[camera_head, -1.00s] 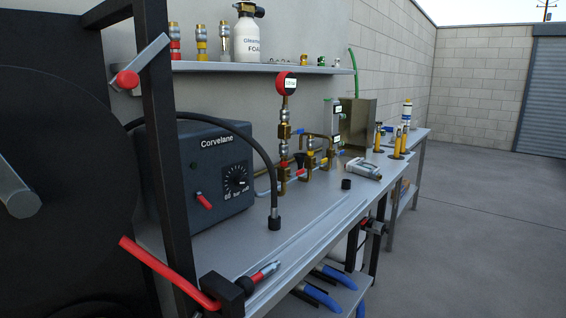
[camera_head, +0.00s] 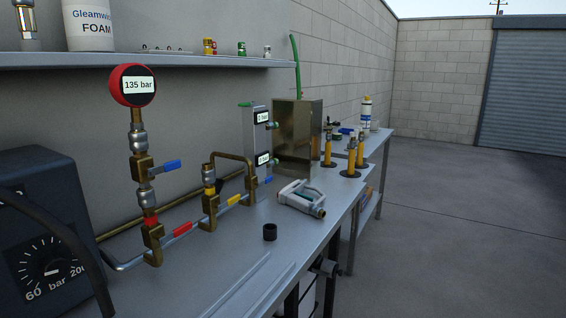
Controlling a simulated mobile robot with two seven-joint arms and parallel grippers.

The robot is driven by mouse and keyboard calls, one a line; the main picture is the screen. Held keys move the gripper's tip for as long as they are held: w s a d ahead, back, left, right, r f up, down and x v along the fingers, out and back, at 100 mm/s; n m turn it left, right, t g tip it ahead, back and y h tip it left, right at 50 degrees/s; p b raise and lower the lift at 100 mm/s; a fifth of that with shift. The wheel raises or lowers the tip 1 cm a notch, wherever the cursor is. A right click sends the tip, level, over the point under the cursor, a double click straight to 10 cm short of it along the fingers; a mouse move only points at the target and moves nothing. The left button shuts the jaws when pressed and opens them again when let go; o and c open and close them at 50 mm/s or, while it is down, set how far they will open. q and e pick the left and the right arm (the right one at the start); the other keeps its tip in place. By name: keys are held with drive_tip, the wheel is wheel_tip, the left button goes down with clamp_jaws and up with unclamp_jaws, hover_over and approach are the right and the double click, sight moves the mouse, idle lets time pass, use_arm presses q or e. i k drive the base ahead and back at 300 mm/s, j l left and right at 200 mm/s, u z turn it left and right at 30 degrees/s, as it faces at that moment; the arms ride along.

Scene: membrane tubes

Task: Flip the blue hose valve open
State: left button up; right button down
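A blue lever (camera_head: 165,166) sits on a brass valve (camera_head: 143,167) in the vertical pipe stack under a red round gauge (camera_head: 132,86). The lever points right, roughly level and crosswise to the upright pipe. The gauge reads 135 bar. A second, smaller blue piece (camera_head: 267,180) shows near the foot of the grey panel with two displays; its shape is too small to tell. I cannot tell from the picture which of these is the hose valve. Neither of my grippers is in view.
A red lever (camera_head: 182,229) and a yellow lever (camera_head: 234,200) sit on the lower pipe. A dark control box (camera_head: 45,215) with a black hose stands at left. A black cap (camera_head: 270,232) and a grey-white device (camera_head: 302,197) lie on the bench. A shelf (camera_head: 150,60) runs above.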

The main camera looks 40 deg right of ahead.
sight(269, 179)
drive_tip(key=i+l, duration=0.15)
drive_tip(key=l, duration=0.2)
drive_tip(key=i+l, duration=0.15)
drive_tip(key=l, duration=0.25)
drive_tip(key=i+l, duration=0.1)
drive_tip(key=l, duration=0.25)
drive_tip(key=i+l, duration=0.15)
drive_tip(key=l, duration=0.25)
drive_tip(key=i+l, duration=0.15)
drive_tip(key=l, duration=0.2)
